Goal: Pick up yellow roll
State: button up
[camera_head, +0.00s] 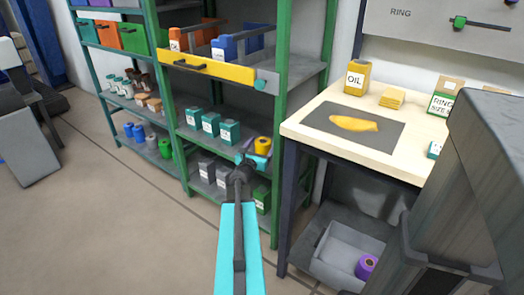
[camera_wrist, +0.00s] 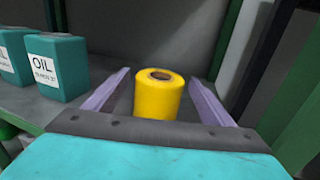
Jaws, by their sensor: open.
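The yellow roll (camera_wrist: 159,94) stands upright on a grey shelf in the wrist view, with a dark hole in its top. In the head view the yellow roll (camera_head: 263,145) shows at the right end of a shelf, partly hidden by my arm. My gripper (camera_wrist: 160,84) is open, with one purple finger on each side of the roll. There seems to be a gap between each finger and the roll. The roll's lower part is hidden behind the gripper's palm. In the head view my gripper (camera_head: 253,157) is small, and its jaws are hard to make out.
Teal oil cans (camera_wrist: 57,66) stand left of the gripper on the same shelf. A green shelf post (camera_wrist: 295,110) is close on the right. A wooden table (camera_head: 310,116) stands right of the shelf, with a purple roll (camera_head: 366,266) in a grey bin beneath.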

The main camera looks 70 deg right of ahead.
aim_at(266, 138)
jog(key=shift+d, duration=0.1)
jog(key=shift+w+d+b, duration=0.1)
jog(key=shift+d+b, duration=0.35)
jog(key=shift+d, duration=2.1)
jog(key=c, duration=1.2)
